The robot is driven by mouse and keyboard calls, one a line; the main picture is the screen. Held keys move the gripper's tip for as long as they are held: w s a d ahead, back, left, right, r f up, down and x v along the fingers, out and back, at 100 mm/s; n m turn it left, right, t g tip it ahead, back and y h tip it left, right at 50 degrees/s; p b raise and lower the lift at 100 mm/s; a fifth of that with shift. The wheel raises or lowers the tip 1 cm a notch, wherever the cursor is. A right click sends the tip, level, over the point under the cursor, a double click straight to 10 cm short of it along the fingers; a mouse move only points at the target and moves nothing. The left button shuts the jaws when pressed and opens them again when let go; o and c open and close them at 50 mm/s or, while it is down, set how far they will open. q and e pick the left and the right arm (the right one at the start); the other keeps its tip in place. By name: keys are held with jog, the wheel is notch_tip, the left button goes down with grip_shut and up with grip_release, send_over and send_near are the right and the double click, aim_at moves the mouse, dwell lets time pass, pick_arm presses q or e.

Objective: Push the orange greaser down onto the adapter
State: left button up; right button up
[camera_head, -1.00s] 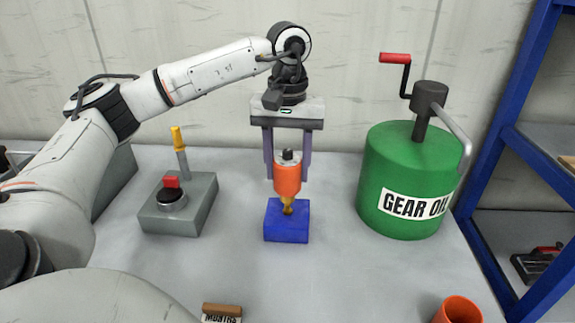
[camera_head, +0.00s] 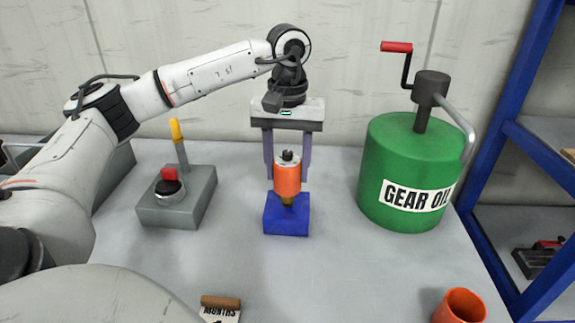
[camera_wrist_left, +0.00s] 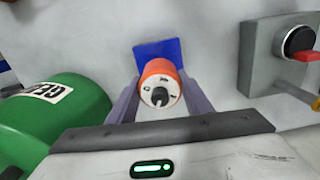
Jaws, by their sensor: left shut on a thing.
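The orange greaser (camera_head: 287,180) is an upright cylinder with a white top and a dark knob. My left gripper (camera_head: 287,170) points down and is shut on it, one purple-grey finger on each side. The adapter (camera_head: 287,201) is a small brownish-gold piece on the blue block (camera_head: 287,220). Only a little of it shows below the greaser, which sits right over it. The left wrist view looks down on the greaser (camera_wrist_left: 160,85) between the fingers, with the blue block (camera_wrist_left: 152,54) partly behind it; the adapter is hidden there. My right gripper is not in view.
A green gear oil drum (camera_head: 410,170) with a red crank stands to the right. A grey box (camera_head: 178,200) with a red-topped knob and yellow-handled lever stands left. An orange cup (camera_head: 460,307) is near the front. A blue shelf frame (camera_head: 495,200) bounds the right.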

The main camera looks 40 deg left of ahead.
pick_arm(q)
jog(key=shift+f+b, duration=0.35)
jog(key=shift+f, duration=0.2)
dwell(0.8)
jog(key=o, duration=1.3)
notch_tip(320, 180, up, 9)
jog(key=shift+r+p, duration=0.15)
jog(key=shift+p, duration=0.4)
jog(key=shift+r, duration=0.6)
jog(key=shift+f, duration=0.1)
